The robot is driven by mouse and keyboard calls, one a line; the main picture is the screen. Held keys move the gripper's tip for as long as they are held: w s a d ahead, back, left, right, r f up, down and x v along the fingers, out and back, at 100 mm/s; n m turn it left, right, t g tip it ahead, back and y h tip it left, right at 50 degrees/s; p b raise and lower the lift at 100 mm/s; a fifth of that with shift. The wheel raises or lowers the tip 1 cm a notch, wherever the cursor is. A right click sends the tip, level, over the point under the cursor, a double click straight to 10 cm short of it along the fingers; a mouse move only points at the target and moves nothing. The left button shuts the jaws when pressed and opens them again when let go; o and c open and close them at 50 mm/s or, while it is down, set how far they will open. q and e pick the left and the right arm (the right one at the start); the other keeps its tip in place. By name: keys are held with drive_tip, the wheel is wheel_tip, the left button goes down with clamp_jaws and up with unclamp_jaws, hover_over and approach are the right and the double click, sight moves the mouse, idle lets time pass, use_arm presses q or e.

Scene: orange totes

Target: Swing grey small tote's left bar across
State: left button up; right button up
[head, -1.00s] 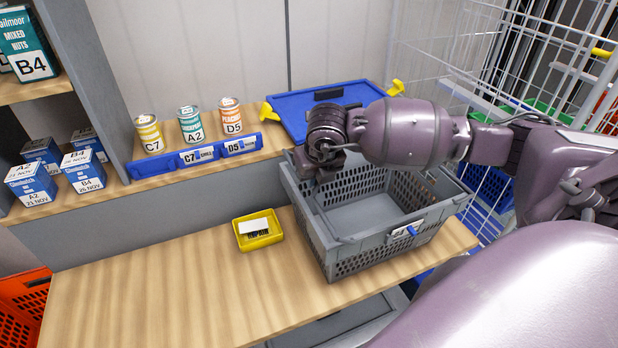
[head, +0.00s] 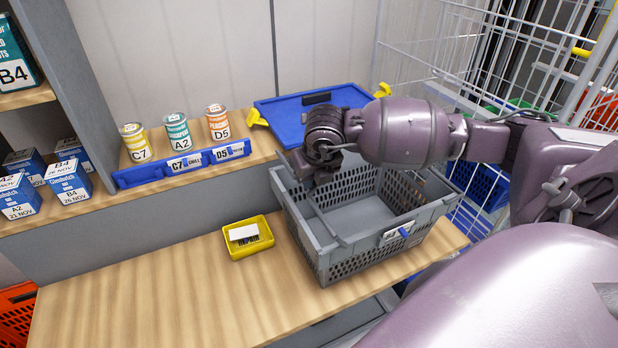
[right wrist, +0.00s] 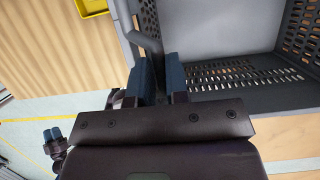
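The grey small tote (head: 335,268) stands open and empty on the wooden bench. Its left bar (head: 326,220) lies along the inner side of the left wall, and the bar's far end is hidden by my right arm. My right gripper (right wrist: 161,75) is pointed down at that end. What looks like my left gripper (right wrist: 52,133) shows small at lower left in the right wrist view, away from the tote.
A yellow bin (head: 249,247) with a label sits left of the tote. A blue lid or tote with yellow handles (head: 300,110) is behind it. Cans and a blue label strip (head: 180,165) line the shelf. A wire cage (head: 480,60) stands at right. The bench front-left is clear.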

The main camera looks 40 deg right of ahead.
drive_tip(key=shift+s+d+f, duration=0.15)
drive_tip(key=shift+d+f, duration=0.05)
drive_tip(key=shift+d, duration=0.2)
drive_tip(key=shift+s+d+f, duration=0.1)
drive_tip(key=shift+d+f, duration=0.05)
drive_tip(key=shift+d, duration=0.35)
drive_tip(key=shift+s+d+f+b, duration=0.15)
drive_tip(key=shift+d+f+b, duration=0.2)
drive_tip(key=shift+d+b, duration=0.1)
drive_tip(key=shift+d, duration=0.2)
